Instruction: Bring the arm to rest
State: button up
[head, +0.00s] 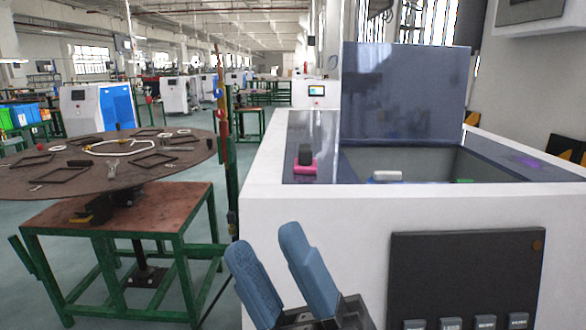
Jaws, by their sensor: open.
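My gripper (267,262) shows at the bottom middle of the head view. Its two blue fingers are parallel, apart and pointing up, with nothing between them. It stands in front of the white machine (350,222), whose front wall is behind and to the right of it. The rest of my arm is mostly below the picture edge.
The machine's dark lid (405,100) stands raised over an open well. A pink-based black part (304,162) sits on its top, and a white piece (387,175) shows at the well. A round brown table (60,180) with frames and tools stands left.

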jog(key=s+d+f+m+t+h+b, duration=0.1)
jog(key=s+d+f+m+t+h, duration=0.1)
jog(key=s+d+f+m+h, duration=0.5)
jog(key=s+d+f+m+t+h+b, duration=0.1)
jog(key=s+d+f+m+h, duration=0.3)
jog(key=f+m+h, duration=0.55)
jog(key=s+d+f+m+t+h+b, duration=0.1)
jog(key=s+d+f+m+t+h, duration=0.1)
jog(key=s+d+f+m+h, duration=0.55)
jog(key=s+d+f+m+g+h, duration=0.2)
jog(key=s+d+f+m+g, duration=0.1)
jog(key=s, duration=0.5)
jog(key=shift+d+f+g+b, duration=0.4)
jog(key=shift+d+g, duration=0.35)
jog(key=shift+g, duration=0.35)
